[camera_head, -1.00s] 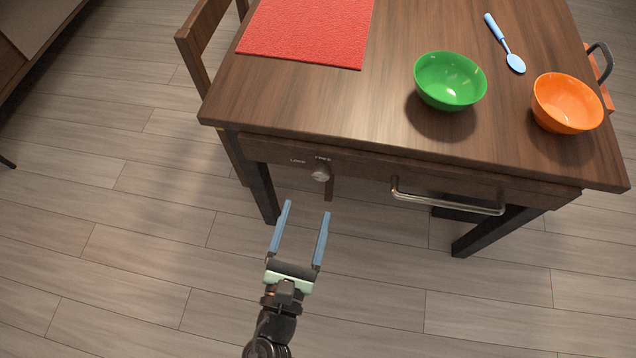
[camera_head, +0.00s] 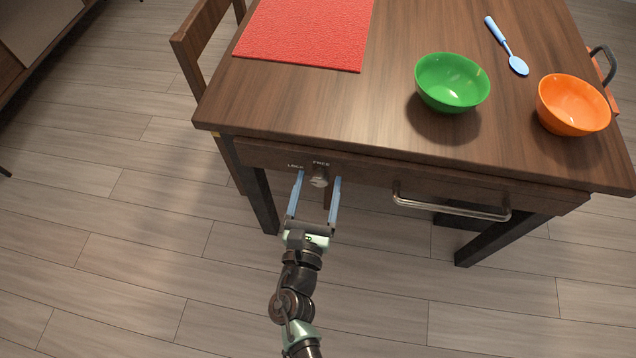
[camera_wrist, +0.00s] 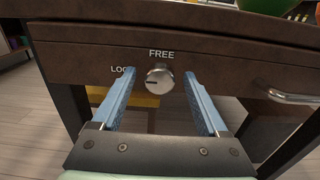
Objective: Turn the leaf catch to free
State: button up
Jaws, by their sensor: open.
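The leaf catch (camera_head: 319,177) is a round metal knob on the table's front apron, below the labels LOCK and FREE. In the wrist view the knob (camera_wrist: 159,79) sits under the word FREE, with a dark mark on its face toward the left, the LOCK side. The LOCK label is partly hidden by a finger. My gripper (camera_head: 318,182) is open, its two blue fingers pointing at the apron. In the wrist view the fingers (camera_wrist: 160,82) stand on either side of the knob with a gap on both sides. I cannot tell whether the tips reach past its face.
A metal bar handle (camera_head: 451,207) juts from the apron to the right. On the table (camera_head: 290,110) are a red mat (camera_head: 305,30), a green bowl (camera_head: 451,83), an orange bowl (camera_head: 572,104) and a blue spoon (camera_head: 507,46). A chair (camera_head: 200,45) stands at the left.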

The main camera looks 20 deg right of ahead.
jog(key=shift+w+d, duration=0.1)
jog(key=shift+w, duration=0.1)
grip_shut()
dwell(0.3)
